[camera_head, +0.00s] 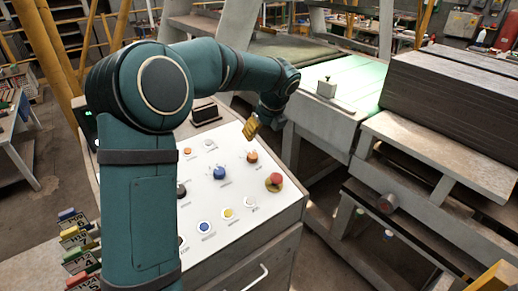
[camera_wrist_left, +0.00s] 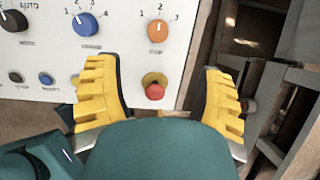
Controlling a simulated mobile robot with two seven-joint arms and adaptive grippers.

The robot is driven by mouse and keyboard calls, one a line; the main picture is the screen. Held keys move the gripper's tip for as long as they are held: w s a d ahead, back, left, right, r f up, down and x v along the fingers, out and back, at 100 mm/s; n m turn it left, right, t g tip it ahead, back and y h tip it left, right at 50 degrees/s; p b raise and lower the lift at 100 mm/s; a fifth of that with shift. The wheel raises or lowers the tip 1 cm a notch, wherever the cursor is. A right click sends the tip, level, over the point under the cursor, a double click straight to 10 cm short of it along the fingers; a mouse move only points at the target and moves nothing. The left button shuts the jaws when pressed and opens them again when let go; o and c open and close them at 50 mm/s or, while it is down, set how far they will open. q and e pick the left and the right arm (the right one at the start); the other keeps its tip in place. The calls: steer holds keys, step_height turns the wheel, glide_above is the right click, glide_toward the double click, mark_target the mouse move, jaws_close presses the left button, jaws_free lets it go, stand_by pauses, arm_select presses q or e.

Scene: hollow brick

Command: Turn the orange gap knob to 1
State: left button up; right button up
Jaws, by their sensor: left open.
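The orange knob (camera_wrist_left: 158,31) sits on the white control panel, with the marks 1, 2 and 3 around it. In the head view the orange knob (camera_head: 252,157) is at the panel's upper right. My left gripper (camera_head: 250,129) hangs above and beyond it, apart from the panel. In the wrist view my left gripper (camera_wrist_left: 161,98) is open and empty, its yellow fingers wide apart. The knob shows ahead of the gap between them. My right gripper is not in view.
A red mushroom button (camera_head: 273,181) on a yellow base sits close to the orange knob. A blue knob (camera_head: 219,173) is to its left, with several other buttons around. A dark box (camera_head: 205,111) stands at the panel's back. A grey machine (camera_head: 330,95) stands to the right.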

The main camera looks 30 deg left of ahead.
mark_target(253, 155)
arm_select(q)
steer(key=x, duration=1.3)
steer(key=shift+s+f, duration=0.15)
steer(key=shift+f, duration=0.25)
jaws_close()
